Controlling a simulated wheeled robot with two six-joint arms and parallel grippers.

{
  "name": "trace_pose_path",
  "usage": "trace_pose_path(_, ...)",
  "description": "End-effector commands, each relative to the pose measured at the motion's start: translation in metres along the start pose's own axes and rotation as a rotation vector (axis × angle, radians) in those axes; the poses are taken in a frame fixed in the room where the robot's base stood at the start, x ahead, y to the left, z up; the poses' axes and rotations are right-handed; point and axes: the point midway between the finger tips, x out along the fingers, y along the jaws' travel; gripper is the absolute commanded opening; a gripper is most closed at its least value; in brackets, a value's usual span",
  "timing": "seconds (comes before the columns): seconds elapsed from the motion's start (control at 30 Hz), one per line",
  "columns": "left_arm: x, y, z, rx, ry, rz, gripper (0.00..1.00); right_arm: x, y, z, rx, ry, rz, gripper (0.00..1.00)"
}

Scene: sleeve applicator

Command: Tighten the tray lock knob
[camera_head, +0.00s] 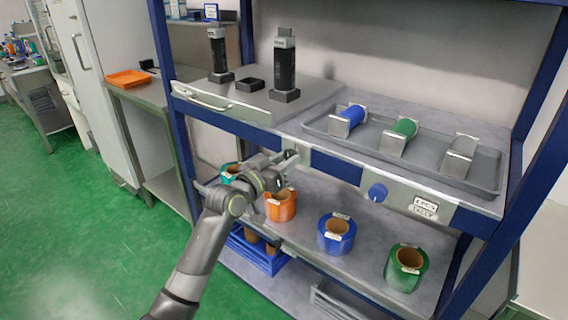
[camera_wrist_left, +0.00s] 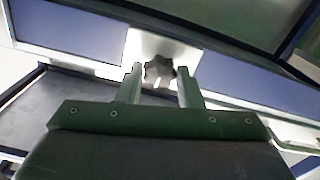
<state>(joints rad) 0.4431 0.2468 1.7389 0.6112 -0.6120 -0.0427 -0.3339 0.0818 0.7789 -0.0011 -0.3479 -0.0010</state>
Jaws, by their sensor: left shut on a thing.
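A dark star-shaped knob (camera_wrist_left: 158,70) sits on a pale plate (camera_wrist_left: 140,45) on the blue front rail in the left wrist view. My left gripper (camera_head: 290,160) is at the front rail of the bench in the head view, by a pale plate left of the blue knob. In the left wrist view my left gripper's fingers (camera_wrist_left: 160,88) stand on either side of the dark knob and are shut on it. My gripper largely hides this knob in the head view. The grey tray (camera_head: 425,168) lies on the bench top. My right gripper is not in view.
A blue round knob (camera_head: 377,192) and a label sign (camera_head: 424,207) are on the front rail to the right. An orange roll (camera_head: 281,208), a blue roll (camera_head: 336,243) and a green roll (camera_head: 416,280) stand on the shelf below. Two dark upright devices stand at the back.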

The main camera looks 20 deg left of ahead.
Motion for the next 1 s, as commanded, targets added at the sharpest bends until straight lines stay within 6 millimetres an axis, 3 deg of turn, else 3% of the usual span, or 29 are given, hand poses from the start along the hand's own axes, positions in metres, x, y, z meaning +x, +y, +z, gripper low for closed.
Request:
trace_pose_path(0.4, -0.0003, -0.0009, 0.0021, 0.008, -0.006, -0.002, 0.10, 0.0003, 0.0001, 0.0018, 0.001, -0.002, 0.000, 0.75)
trace_pose_path(0.43, -0.0003, -0.0009, 0.0021, 0.008, -0.006, -0.002, 0.37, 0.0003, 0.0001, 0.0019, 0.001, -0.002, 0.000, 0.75)
trace_pose_path(0.57, -0.0002, -0.0007, 0.0016, 0.008, -0.004, -0.002, 0.54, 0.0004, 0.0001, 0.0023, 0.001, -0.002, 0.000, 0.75)
trace_pose_path(1.0, -0.0096, -0.0011, 0.0009, 0.008, -0.002, -0.002, 0.55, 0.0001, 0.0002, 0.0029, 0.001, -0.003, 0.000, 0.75)
